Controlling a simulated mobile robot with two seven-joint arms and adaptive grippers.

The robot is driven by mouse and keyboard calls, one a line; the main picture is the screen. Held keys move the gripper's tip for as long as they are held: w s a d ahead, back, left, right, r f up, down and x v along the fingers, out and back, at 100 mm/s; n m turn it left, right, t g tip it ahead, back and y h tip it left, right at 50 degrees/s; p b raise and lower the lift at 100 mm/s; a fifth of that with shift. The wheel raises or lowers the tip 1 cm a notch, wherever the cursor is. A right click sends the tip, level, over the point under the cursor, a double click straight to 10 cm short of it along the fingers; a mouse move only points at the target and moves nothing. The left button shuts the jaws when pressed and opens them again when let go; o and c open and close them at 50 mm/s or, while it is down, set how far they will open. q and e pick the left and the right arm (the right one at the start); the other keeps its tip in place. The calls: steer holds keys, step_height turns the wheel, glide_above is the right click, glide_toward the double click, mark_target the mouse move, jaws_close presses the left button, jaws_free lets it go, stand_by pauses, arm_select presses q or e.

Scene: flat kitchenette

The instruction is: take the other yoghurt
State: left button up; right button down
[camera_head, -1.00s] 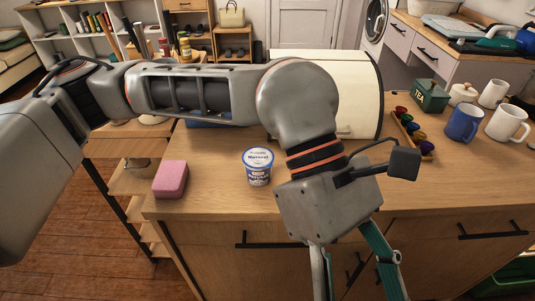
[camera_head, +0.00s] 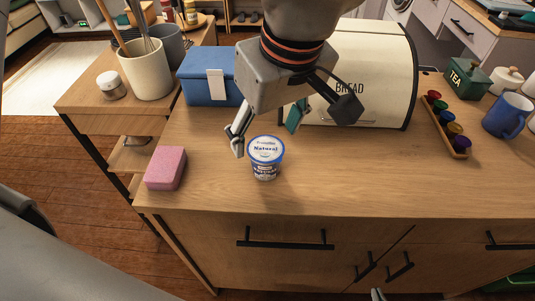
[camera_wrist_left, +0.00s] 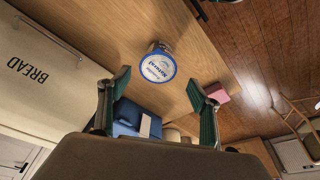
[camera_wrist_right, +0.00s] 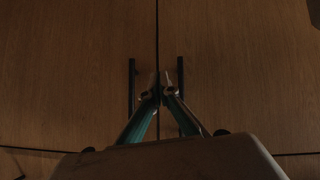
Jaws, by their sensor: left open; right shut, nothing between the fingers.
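The yoghurt is a small white tub with a blue-rimmed "Natural" lid (camera_head: 265,160), upright on the wooden counter near its front edge. It also shows in the left wrist view (camera_wrist_left: 158,67). My left gripper (camera_head: 266,130) is open and empty, just behind and above the tub, fingers pointing down at it. In the left wrist view its fingers (camera_wrist_left: 160,95) are wide apart, with the tub beyond their tips. My right gripper (camera_wrist_right: 161,92) is shut and empty, low before the cabinet doors and their dark handles. Only its tip shows at the bottom of the head view (camera_head: 377,294).
A pink sponge (camera_head: 166,168) lies left of the yoghurt. Behind are a blue box (camera_head: 206,82) and a cream bread bin (camera_head: 372,75). A tray of coloured capsules (camera_head: 459,147) and a blue mug (camera_head: 505,117) are right. The counter right of the tub is clear.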

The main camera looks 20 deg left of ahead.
mark_target(266, 149)
arm_select(q)
steer(key=x, duration=0.4)
steer(key=b+x, duration=0.1)
steer(key=x, duration=0.1)
steer(key=shift+w+d, duration=0.1)
steer(key=shift+d, duration=0.2)
steer(key=shift+r, duration=0.1)
steer(key=c, duration=1.2)
